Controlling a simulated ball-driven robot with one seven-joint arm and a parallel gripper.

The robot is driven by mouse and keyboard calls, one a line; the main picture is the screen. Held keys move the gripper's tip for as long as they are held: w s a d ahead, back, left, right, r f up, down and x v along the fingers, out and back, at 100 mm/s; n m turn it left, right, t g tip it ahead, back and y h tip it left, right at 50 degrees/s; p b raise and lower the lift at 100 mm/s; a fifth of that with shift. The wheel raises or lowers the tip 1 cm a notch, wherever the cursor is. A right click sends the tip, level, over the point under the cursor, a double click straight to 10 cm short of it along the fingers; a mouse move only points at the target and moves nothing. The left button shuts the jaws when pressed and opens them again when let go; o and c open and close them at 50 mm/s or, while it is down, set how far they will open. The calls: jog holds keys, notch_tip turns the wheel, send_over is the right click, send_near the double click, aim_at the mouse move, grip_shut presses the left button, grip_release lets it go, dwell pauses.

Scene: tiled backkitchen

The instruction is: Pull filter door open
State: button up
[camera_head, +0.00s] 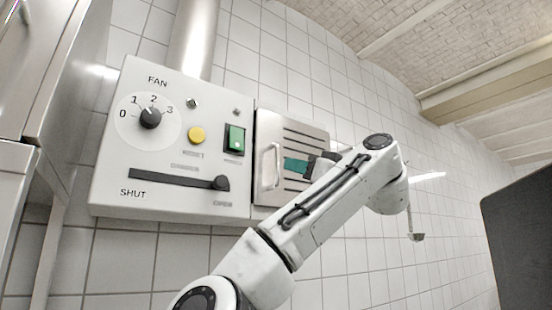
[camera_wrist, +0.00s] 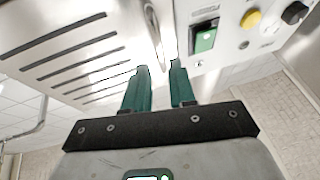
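The filter door (camera_head: 310,135) is a metal panel with dark slots, to the right of the control box, and looks closed. It also shows in the wrist view (camera_wrist: 75,30). Its upright bar handle (camera_head: 268,168) is near the door's left edge. My gripper (camera_head: 288,165) has green fingers and is in front of the door, close to the handle. In the wrist view my gripper (camera_wrist: 159,66) is open, and the lower end of the handle (camera_wrist: 154,28) appears between the fingertips. I cannot tell whether they touch it. The head view partly hides the fingers behind my arm.
The control box (camera_head: 112,175) carries a fan knob (camera_head: 150,118), a yellow button (camera_head: 197,135), a green switch (camera_head: 234,139) and a slider knob (camera_head: 221,183). A metal cabinet (camera_head: 50,75) stands at the left. A small hook-like fixture (camera_head: 416,237) is at the right. A dark panel (camera_head: 522,235) is at far right.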

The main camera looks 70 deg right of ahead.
aim_at(277, 179)
jog(key=p+x, duration=0.3)
jog(key=x, duration=0.4)
jog(key=shift+w+d, duration=0.15)
jog(key=shift+w, duration=0.15)
grip_shut()
